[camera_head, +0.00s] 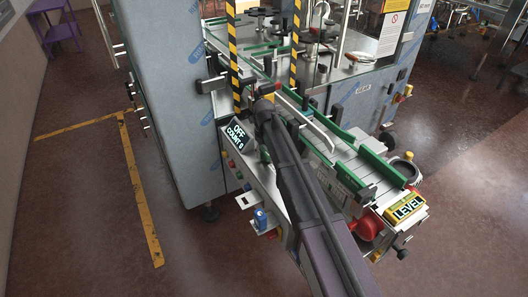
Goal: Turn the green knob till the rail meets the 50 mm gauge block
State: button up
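My dark arm reaches from the bottom edge up over the filling machine's conveyor (349,155). My gripper (265,100) is at its far end, near the yellow-black striped posts; its fingers are too small and dark to read. Green-edged guide rails (383,168) run along the conveyor, and a pale rail (322,132) lies just right of my arm. I cannot pick out the green knob or the 50 mm gauge block; my arm covers part of this area. Whether any rail touches a block cannot be told.
A tall grey cabinet (165,100) stands left of my gripper. A display (238,134) reads OFF, COUNT 0. A yellow-framed LEVEL sign (407,208) and a red round part (368,226) are at the conveyor's near end. Floor at left is open, with yellow tape (139,190).

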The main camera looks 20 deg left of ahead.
jog(key=shift+a+n, duration=0.1)
jog(key=shift+n, duration=0.2)
dwell(0.4)
